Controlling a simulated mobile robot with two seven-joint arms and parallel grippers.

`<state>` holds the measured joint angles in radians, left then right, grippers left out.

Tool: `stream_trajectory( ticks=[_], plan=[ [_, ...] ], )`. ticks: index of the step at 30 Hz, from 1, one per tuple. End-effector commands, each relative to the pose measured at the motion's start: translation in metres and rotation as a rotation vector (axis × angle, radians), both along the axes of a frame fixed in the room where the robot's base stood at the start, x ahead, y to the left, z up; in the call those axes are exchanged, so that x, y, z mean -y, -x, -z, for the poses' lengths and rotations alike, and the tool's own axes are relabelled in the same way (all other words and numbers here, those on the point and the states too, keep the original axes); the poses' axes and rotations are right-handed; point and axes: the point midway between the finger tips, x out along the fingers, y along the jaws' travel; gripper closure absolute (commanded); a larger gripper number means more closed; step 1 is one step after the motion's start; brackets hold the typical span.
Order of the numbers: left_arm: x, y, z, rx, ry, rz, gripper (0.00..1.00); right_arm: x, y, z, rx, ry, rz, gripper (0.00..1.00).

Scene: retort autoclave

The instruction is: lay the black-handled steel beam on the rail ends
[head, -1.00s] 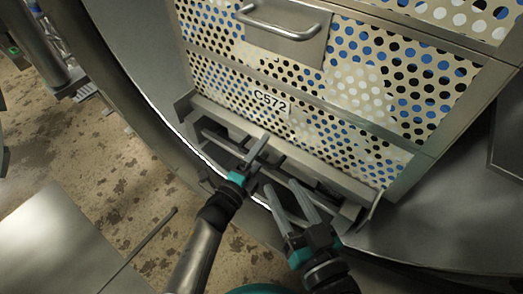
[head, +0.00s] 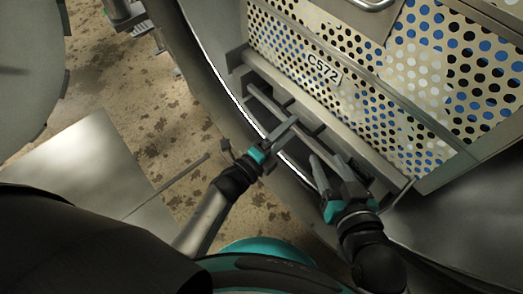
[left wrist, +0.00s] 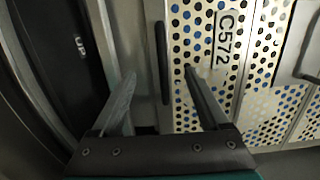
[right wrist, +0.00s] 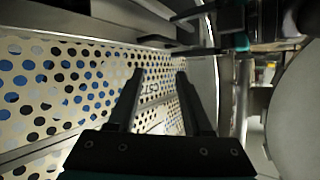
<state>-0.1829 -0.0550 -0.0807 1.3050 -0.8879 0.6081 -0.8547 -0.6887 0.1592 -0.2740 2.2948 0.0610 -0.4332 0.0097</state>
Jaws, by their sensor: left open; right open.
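A long steel beam (head: 318,112) runs along the foot of the perforated basket front. The left wrist view shows a black handle (left wrist: 162,62) on a steel strip beside the basket; I take it as the beam's handle. Dark bars (head: 266,103) lie just in front of the beam; I cannot tell which are rail ends, or whether the beam rests on them. My left gripper (head: 288,130) is open and empty, close to the bars near the beam's middle. My right gripper (head: 330,172) is open and empty, lower and further right, also near the bars.
The perforated basket (head: 345,80), labelled C572, stands behind the beam inside a curved steel vessel wall (head: 205,80). A pale steel plate (head: 85,165) and a thin rod (head: 165,185) lie to the left above the stained floor (head: 120,110).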

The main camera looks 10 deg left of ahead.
Motion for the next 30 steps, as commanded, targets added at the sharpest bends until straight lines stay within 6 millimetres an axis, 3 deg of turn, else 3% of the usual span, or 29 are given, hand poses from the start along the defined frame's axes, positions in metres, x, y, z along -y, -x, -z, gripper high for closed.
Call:
stream_trajectory(
  ticks=[21,30],
  plan=[
    [-0.042,0.072,-0.001,0.002,0.001,0.001,0.22,0.047,0.019,0.010,-0.366,0.197,0.040,0.50],
    [-0.048,0.081,-0.001,0.003,0.002,0.000,0.22,0.053,0.025,0.011,-0.415,0.219,0.046,0.50]
  ],
)
